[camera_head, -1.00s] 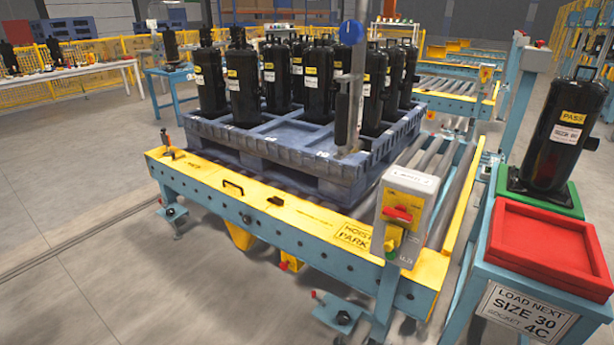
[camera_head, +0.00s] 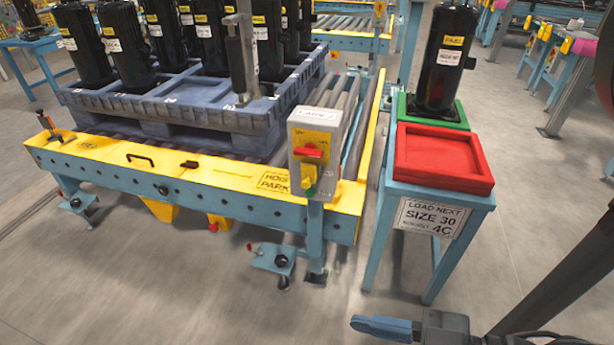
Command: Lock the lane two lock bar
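A grey control box (camera_head: 314,140) stands on a blue post at the right front corner of the roller lane. Its top label is too small to read surely. A red handle (camera_head: 309,151) lies across its yellow plate, with a yellow piece and a green button (camera_head: 309,190) below. A black handle (camera_head: 141,159) and a red-tipped lever (camera_head: 46,121) sit on the yellow front beam (camera_head: 225,172). I cannot tell which part is the lock bar. My gripper (camera_head: 382,327), with a blue finger, is at the bottom edge, right of the box and apart from it. Its opening is unclear.
A blue pallet (camera_head: 170,112) carries several black compressors on the rollers. A grey vertical pole (camera_head: 244,60) stands before them. Right of the box, a blue stand (camera_head: 462,262) holds a red tray (camera_head: 440,180) and another compressor (camera_head: 444,60). Floor in front is clear.

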